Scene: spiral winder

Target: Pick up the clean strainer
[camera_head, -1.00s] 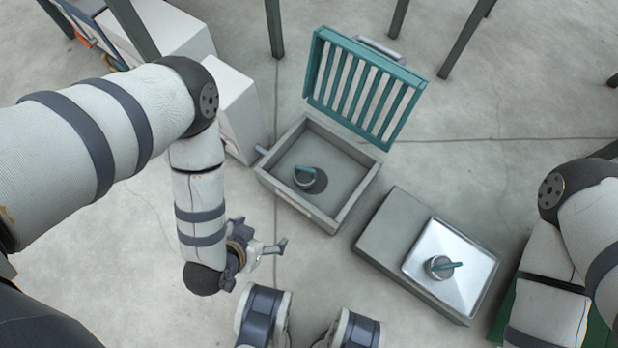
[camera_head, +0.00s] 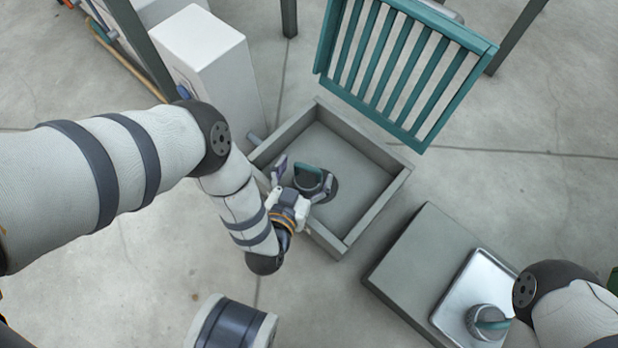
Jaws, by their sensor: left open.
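One strainer, a round grey piece with a teal handle (camera_head: 308,171), stands inside the open grey box (camera_head: 378,208). A similar strainer (camera_head: 487,322) with a teal handle sits on a shiny metal tray (camera_head: 452,294) at the lower right, partly covered by my right arm. My left gripper (camera_head: 302,180) is open at the strainer in the box, with a finger on either side of it; I cannot tell whether they touch it. My right gripper is out of view; only its arm shows at the lower right.
The box's slatted teal lid (camera_head: 402,65) stands open behind it. The tray rests on a grey block (camera_head: 410,262) right of the box. A white cabinet (camera_head: 207,65) stands behind my left arm. Dark posts (camera_head: 289,15) rise at the back. Bare concrete floor lies between.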

